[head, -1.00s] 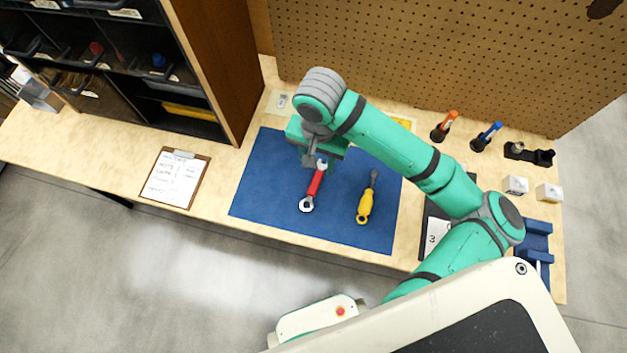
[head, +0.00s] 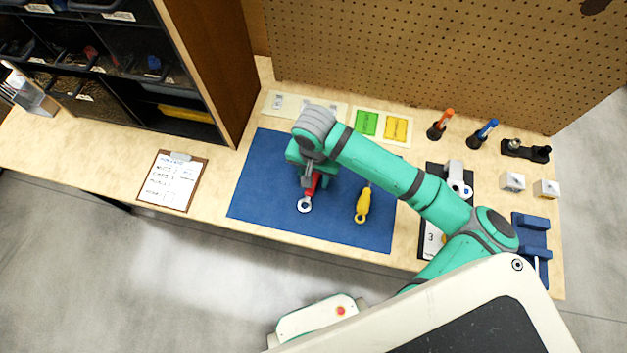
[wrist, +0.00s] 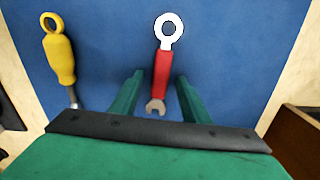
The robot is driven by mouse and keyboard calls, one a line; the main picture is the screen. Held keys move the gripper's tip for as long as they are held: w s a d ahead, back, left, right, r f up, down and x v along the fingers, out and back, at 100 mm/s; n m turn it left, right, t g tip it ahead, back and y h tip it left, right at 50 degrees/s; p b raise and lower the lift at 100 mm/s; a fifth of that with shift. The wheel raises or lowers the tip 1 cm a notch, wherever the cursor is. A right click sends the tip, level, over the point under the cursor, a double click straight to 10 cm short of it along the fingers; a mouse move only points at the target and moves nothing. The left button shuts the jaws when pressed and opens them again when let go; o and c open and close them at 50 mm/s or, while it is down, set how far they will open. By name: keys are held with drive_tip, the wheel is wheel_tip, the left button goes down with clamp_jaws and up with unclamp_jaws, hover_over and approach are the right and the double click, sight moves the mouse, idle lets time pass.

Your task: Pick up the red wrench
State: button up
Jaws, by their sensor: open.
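The red wrench (head: 310,188) lies on the blue mat (head: 262,190); its ring end points toward the mat's front edge. My gripper (head: 311,179) is over the wrench's far part and hides some of it in the head view. In the wrist view, the wrench (wrist: 162,70) lies lengthwise between the two green fingers of my gripper (wrist: 156,82), with its open-jaw end nearer the palm. The fingers are apart, with blue mat showing on both sides of the handle.
A yellow screwdriver (head: 362,205) lies on the mat right of the wrench; it also shows in the wrist view (wrist: 58,55). A clipboard (head: 172,182) lies left of the mat. A dark shelf unit (head: 200,70) stands at the back left.

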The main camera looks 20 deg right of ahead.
clamp_jaws()
drive_tip(key=shift+r, duration=0.1)
